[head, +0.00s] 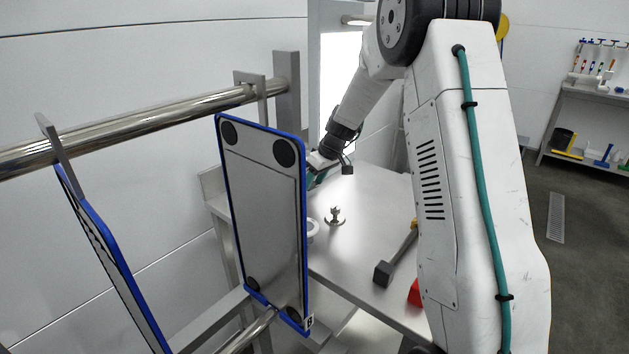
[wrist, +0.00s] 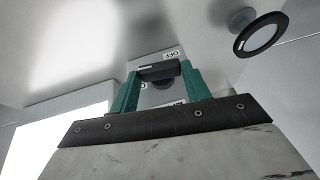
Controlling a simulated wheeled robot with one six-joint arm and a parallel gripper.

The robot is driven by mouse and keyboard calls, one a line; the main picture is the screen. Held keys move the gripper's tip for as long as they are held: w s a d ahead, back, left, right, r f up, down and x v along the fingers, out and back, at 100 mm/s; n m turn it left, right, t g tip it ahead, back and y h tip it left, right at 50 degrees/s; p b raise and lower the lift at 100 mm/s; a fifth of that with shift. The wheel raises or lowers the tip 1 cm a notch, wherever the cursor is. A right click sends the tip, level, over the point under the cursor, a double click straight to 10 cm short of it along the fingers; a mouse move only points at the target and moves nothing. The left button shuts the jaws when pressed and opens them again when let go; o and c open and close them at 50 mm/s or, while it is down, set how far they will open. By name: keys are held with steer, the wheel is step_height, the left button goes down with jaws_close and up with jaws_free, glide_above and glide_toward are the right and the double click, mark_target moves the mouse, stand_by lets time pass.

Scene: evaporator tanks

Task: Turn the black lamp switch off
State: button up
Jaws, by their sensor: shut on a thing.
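The black lamp switch (wrist: 158,71) shows in the wrist view as a dark bar between my fingers, in front of a grey plate (wrist: 148,98). A small white label (wrist: 171,55) just above the bar seems to read OFF, upside down. My gripper (wrist: 157,76) has green fingers, one on each side of the bar, and is shut on it. In the head view my gripper (head: 316,178) is partly hidden behind the hanging blue-edged panel, and the switch cannot be seen there.
A blue-edged panel (head: 265,205) hangs from a steel rail (head: 130,125) left of my arm. A steel table (head: 365,205) bears a small metal fitting (head: 335,216), a black-headed tool (head: 384,273) and a red object (head: 414,293). A round black-rimmed disc (wrist: 261,35) is at upper right in the wrist view.

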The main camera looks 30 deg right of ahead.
steer(key=y, duration=0.1)
steer(key=g+y, duration=0.1)
steer(key=d+m+y, duration=0.1)
steer(key=shift+w+f+y, duration=0.2)
steer(key=shift+f+y, duration=0.05)
steer(key=shift+y, duration=0.15)
steer(key=shift+o, duration=0.2)
steer(key=y, duration=0.1)
steer(key=g+y, duration=0.1)
steer(key=y, duration=0.1)
steer(key=shift+w+d+f+m+y, duration=0.15)
steer(key=shift+d+f+m+y, duration=0.15)
steer(key=shift+d+m, duration=0.1)
steer(key=y, duration=0.2)
steer(key=m+g+y, duration=0.1)
steer(key=shift+d+f+y, duration=0.2)
steer(key=shift+f+y, duration=0.15)
steer(key=shift+y, duration=0.05)
steer(key=shift+w+f+m+g+y, duration=0.1)
steer(key=shift+f+m+g+y, duration=0.1)
steer(key=shift+y, duration=0.4)
steer(key=shift+f+m+g+y, duration=0.1)
steer(key=shift+m+y, duration=0.1)
steer(key=shift+y, duration=0.4)
steer(key=shift+c, duration=0.2)
steer(key=o, duration=1)
steer(key=shift+d+r, duration=0.2)
steer(key=shift+d, duration=1.75)
steer(key=shift+d+r, duration=0.2)
steer(key=shift+d, duration=1.75)
